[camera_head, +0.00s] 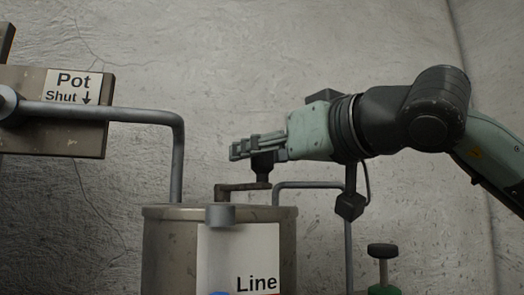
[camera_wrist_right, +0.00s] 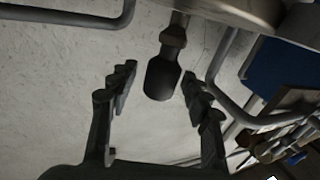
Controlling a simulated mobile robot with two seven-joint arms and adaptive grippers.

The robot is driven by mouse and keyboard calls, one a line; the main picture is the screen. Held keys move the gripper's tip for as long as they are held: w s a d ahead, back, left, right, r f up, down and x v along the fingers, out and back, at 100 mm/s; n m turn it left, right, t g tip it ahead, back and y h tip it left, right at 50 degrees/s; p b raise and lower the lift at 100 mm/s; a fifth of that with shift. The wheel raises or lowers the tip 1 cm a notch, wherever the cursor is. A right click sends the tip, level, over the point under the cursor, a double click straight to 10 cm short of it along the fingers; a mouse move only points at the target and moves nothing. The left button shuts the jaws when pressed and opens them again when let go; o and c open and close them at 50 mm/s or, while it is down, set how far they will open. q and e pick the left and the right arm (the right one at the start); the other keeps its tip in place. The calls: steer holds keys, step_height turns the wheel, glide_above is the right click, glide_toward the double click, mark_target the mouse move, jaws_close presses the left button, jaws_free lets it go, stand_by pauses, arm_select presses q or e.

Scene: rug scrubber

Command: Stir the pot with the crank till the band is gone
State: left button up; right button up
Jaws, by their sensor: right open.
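The pot (camera_head: 170,250) is a grey metal cylinder with a white label reading "Line", low in the head view. A bent crank (camera_head: 240,188) rises above its rim and carries a dark upright handle (camera_head: 264,168). My right gripper (camera_head: 238,150) is level with the top of this handle, its fingers pointing left. In the right wrist view the dark handle (camera_wrist_right: 162,78) stands between the two open fingers (camera_wrist_right: 155,82), with a gap on each side. The inside of the pot is hidden, and I cannot make out a band. My left gripper is out of view.
A board with a "Pot Shut" sign (camera_head: 73,86) is at the left. A grey pipe (camera_head: 130,113) runs from it down to the pot. Another thin pipe (camera_head: 310,185) bends down right of the crank. A black-knobbed green fitting (camera_head: 382,250) stands lower right. Bare wall lies behind.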

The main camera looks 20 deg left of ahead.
steer(key=shift+c, duration=0.6)
steer(key=c, duration=0.5)
jaws_close()
